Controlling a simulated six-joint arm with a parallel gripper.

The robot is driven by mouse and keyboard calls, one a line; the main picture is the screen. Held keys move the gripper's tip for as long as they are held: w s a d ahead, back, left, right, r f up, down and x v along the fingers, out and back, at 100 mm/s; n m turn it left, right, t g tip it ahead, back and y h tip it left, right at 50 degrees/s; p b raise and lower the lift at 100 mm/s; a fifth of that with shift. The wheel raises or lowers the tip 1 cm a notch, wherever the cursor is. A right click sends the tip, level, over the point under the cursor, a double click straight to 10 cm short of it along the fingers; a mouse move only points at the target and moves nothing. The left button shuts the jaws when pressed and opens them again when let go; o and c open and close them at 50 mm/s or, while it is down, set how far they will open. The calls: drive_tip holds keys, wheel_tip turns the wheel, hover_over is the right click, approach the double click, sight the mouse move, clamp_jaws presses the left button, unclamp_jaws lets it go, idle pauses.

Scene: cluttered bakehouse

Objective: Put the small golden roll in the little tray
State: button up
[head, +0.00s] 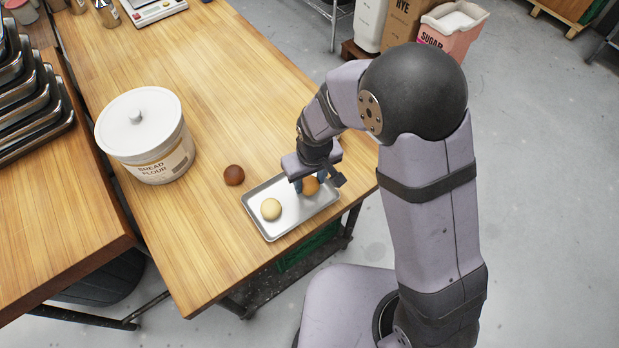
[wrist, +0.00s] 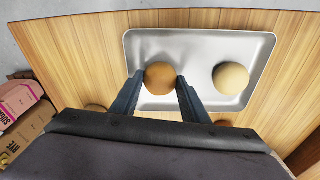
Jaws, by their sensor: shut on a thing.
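The golden-brown roll (head: 311,186) is between the two fingers of my gripper (head: 304,186), over the right part of the little metal tray (head: 270,236). In the wrist view, the fingers press on both sides of the golden roll (wrist: 160,78), and the tray (wrist: 190,42) lies beneath it. I cannot tell whether the roll touches the tray floor. A pale roll (head: 271,209) lies in the tray's left part, apart from the gripper; it also shows in the wrist view (wrist: 231,78).
A dark brown roll (head: 234,175) sits on the wooden table (head: 190,230), left of the tray. A white bread flour tub (head: 146,135) stands farther left. The table's front edge runs close by the tray. Stacked dark pans (head: 35,105) are at far left.

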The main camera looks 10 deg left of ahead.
sight(312, 187)
drive_tip(key=shift+f, duration=0.2)
drive_tip(key=o, duration=0.5)
drive_tip(key=shift+o, duration=0.2)
drive_tip(key=shift+r, duration=0.15)
drive_tip(key=shift+r, duration=0.8)
wheel_tip(312, 187, up, 10)
drive_tip(key=s+b, duration=0.1)
drive_tip(key=shift+d+r+b, duration=0.25)
drive_tip(key=shift+d+b, duration=0.15)
drive_tip(key=s+d+f+m, duration=0.2)
drive_tip(key=s+d+m, duration=0.1)
drive_tip(key=d, duration=0.7)
drive_tip(key=s+d+f+m+g, duration=0.1)
drive_tip(key=s+d+m, duration=0.3)
drive_tip(key=d, duration=0.7)
drive_tip(key=s+f, duration=0.1)
drive_tip(key=s, duration=0.1)
drive_tip(key=shift+s+h, duration=0.3)
drive_tip(key=shift+h, duration=0.1)
